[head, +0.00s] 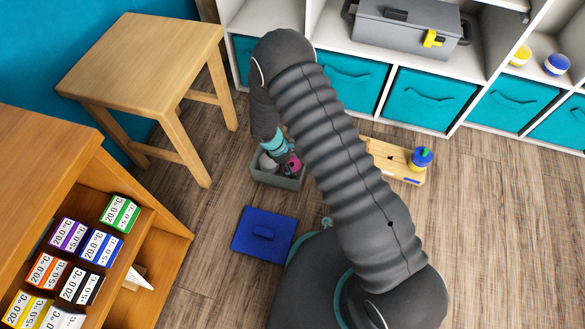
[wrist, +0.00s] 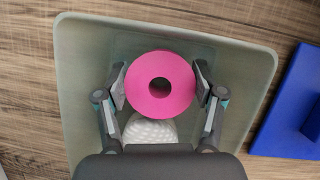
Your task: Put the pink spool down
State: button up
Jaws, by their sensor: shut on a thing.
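The pink spool (wrist: 178,86) is a round roll with a dark centre hole. In the wrist view my gripper (wrist: 160,87) has one finger on each side of it and is shut on it. The spool is over or inside a grey-green bin (wrist: 76,52); I cannot tell whether it touches the bottom. In the head view my gripper (head: 278,160) reaches down at the bin (head: 283,181), with a bit of the pink spool (head: 295,163) showing beside it. A white dimpled object (wrist: 148,131) lies in the bin below the spool, partly hidden by my gripper.
A wooden stool (head: 146,62) is at the left, and shelves with teal drawers (head: 428,98) line the back.

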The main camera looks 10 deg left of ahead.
jog(key=shift+f, duration=1.2)
jog(key=shift+f, duration=0.15)
jog(key=o, duration=1.5)
jog(key=shift+c, duration=0.2)
